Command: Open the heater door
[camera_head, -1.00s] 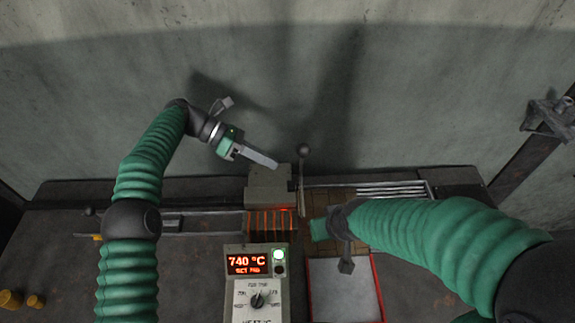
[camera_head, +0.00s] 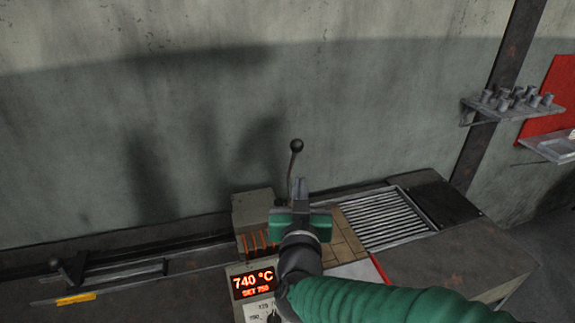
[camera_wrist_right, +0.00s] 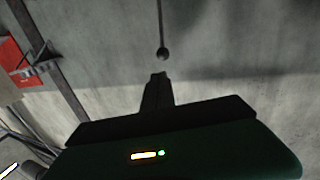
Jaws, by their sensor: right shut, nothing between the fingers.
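The heater (camera_head: 252,208) is a grey box on the bench with orange glowing bars at its front. A lever with a dark ball knob (camera_head: 296,146) rises at its right side. My right gripper (camera_head: 301,185) is shut and empty, in front of the lever in the head view and covering its lower part. In the right wrist view the knob (camera_wrist_right: 163,54) hangs just beyond the shut fingertips (camera_wrist_right: 158,76), with a small gap in the picture. I cannot tell whether the fingers touch the lever rod. My left gripper is out of view.
A control panel (camera_head: 252,284) reading 740 °C stands in front of the heater. A slatted grate (camera_head: 385,218) lies to the right, beside brick tiles (camera_head: 345,236). A rail (camera_head: 120,270) runs left. A wall shelf (camera_head: 515,108) holds several small grey parts.

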